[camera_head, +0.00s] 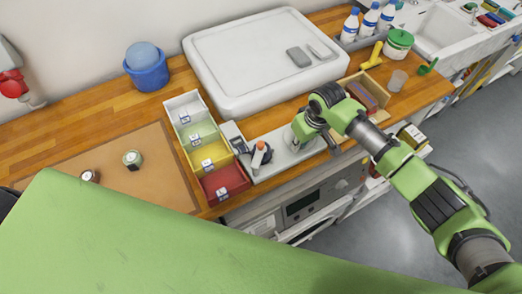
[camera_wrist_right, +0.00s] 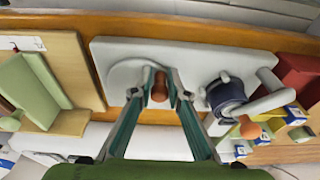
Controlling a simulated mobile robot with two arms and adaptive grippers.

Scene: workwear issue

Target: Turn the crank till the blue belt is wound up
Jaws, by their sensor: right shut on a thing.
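A winder with a pale base plate (camera_head: 284,160) stands near the front edge of the wooden worktop. My right gripper (camera_head: 301,143) comes down over its right part and hides the crank in the head view. In the right wrist view, the gripper (camera_wrist_right: 159,97) is shut on the crank's brown knob (camera_wrist_right: 160,84), which stands upright on a pale round disc (camera_wrist_right: 124,72). The blue belt (camera_wrist_right: 226,94) is a dark blue roll beside the disc, at the winder's other end. A lever with an orange knob (camera_wrist_right: 250,128) is beside the roll. My left gripper is out of view.
Coloured bins (camera_head: 208,160) stand close left of the winder. A large white tray (camera_head: 222,92) lies behind it, and a wooden box (camera_head: 373,83) stands to its right. A blue tub (camera_head: 148,76) and a brown mat (camera_head: 110,160) are farther left.

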